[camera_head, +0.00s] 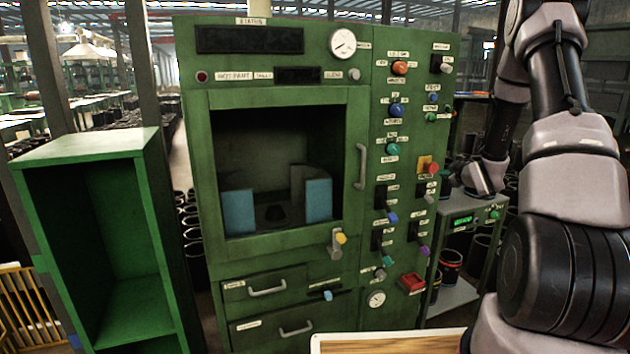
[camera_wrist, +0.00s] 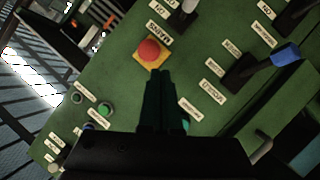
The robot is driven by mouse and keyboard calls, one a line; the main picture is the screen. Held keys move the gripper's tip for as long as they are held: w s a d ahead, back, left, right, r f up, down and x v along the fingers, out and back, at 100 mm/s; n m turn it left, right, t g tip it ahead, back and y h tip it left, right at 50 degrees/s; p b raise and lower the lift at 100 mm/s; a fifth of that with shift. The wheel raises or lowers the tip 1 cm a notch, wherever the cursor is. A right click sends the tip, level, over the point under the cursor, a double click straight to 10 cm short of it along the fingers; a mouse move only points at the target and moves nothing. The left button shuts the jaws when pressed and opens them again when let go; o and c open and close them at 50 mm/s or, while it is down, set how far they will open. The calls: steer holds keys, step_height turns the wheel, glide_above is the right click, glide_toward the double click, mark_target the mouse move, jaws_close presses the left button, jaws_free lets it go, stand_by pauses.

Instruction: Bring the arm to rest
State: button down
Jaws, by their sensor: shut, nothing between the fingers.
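My arm (camera_head: 575,170) is raised at the right of the head view, bent, with its wrist end low beside the right edge of the green machine (camera_head: 280,72). In the wrist view my gripper (camera_wrist: 160,75) is shut and empty. Its fingertips point toward the panel, just below a red mushroom button (camera_wrist: 149,50) on a yellow plate. I cannot tell whether the fingertips touch the panel. In the head view the same red button (camera_head: 433,168) stands clear to the left of my wrist.
A green open cabinet (camera_head: 85,150) stands left of the machine. A small stand (camera_head: 490,212) with a green display is behind my wrist. The panel carries protruding knobs, such as a blue one (camera_head: 397,110). A wood-topped surface (camera_head: 390,343) shows at the bottom.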

steer(key=s+a+r+m+g+h, duration=0.1)
steer(key=s+a+r+m+g, duration=0.15)
steer(key=s+r, duration=0.55)
steer(key=s+a+r+m+g+h, duration=0.1)
steer(key=s+a+r+m, duration=0.3)
steer(key=r, duration=0.7)
steer(key=s+a+r+m+g+y, duration=0.1)
steer(key=s+a, duration=0.3)
steer(key=s, duration=0.5)
steer(key=s+a+r+m+g+y, duration=0.1)
steer(key=s+a, duration=0.4)
steer(key=s, duration=0.5)
steer(key=s+a+r+m+g+y, duration=0.2)
steer(key=s+a+r+m, duration=0.1)
steer(key=s, duration=0.7)
steer(key=shift+a+r, duration=0.5)
steer(key=shift+a, duration=0.55)
steer(key=shift+w+m, duration=0.1)
steer(key=shift+m, duration=0.15)
